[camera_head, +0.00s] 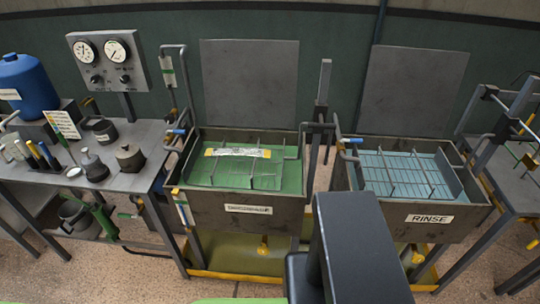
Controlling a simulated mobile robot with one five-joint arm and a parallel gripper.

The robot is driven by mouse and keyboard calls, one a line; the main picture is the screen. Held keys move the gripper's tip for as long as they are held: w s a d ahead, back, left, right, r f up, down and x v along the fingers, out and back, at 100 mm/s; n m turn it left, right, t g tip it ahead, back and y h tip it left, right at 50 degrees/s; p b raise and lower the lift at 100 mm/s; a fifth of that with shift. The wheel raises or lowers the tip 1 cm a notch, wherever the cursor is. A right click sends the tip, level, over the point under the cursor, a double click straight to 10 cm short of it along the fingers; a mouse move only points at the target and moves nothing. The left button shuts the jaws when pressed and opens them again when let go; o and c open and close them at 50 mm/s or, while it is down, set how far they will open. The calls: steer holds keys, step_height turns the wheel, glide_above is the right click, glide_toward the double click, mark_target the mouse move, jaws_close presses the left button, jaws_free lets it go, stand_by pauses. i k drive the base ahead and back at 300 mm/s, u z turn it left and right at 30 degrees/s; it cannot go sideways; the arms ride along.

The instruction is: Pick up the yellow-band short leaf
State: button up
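A pale strip with yellow ends (237,152) lies across the rack bars in the left tank (240,207), over green liquid. It is the only flat piece with yellow on it that shows clearly, but I cannot tell for certain that it is the yellow-band short leaf. On the rack at the right edge hangs a small brownish-yellow piece (530,161), too small to make out. My gripper is not in view. A dark block of my own body fills the bottom centre and hides part of the floor and the gap between the tanks.
The right tank marked RINSE (425,212) holds blue liquid and a bar rack. A grey bench (135,180) at left carries a blue drum (27,86), bottles and pots. A gauge panel (108,62) stands behind it. A metal rack stand (505,190) is at right.

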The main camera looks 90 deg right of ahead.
mark_target(266, 153)
steer(key=u, duration=0.1)
steer(key=k, duration=1)
steer(key=z, duration=0.95)
steer(key=i, duration=1.65)
steer(key=z, duration=0.05)
